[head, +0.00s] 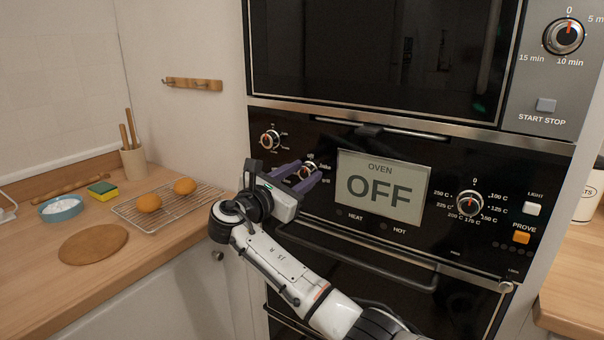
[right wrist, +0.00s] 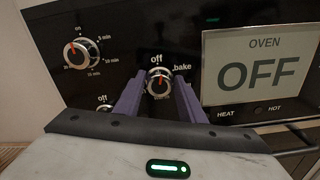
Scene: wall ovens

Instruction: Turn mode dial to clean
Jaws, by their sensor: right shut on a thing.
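The mode dial (right wrist: 159,84) is a round silver-rimmed knob on the black oven panel, with "off" above it and "bake" to its right in the right wrist view. Its orange mark points up towards "off". The labels under it are hidden or too small to read. In the head view the dial (head: 308,168) is partly covered by my purple fingers. My right gripper (head: 304,175) is shut on the mode dial, one finger on each side in the right wrist view (right wrist: 158,88). The oven display (head: 381,189) reads "OVEN OFF". My left gripper is not in view.
A timer dial (head: 270,139) sits left of the mode dial, and a temperature dial (head: 470,203) sits right of the display. An oven handle (head: 355,256) runs below the panel. The counter at left holds a wire rack (head: 205,197) with bread rolls and a blue bowl (head: 61,208).

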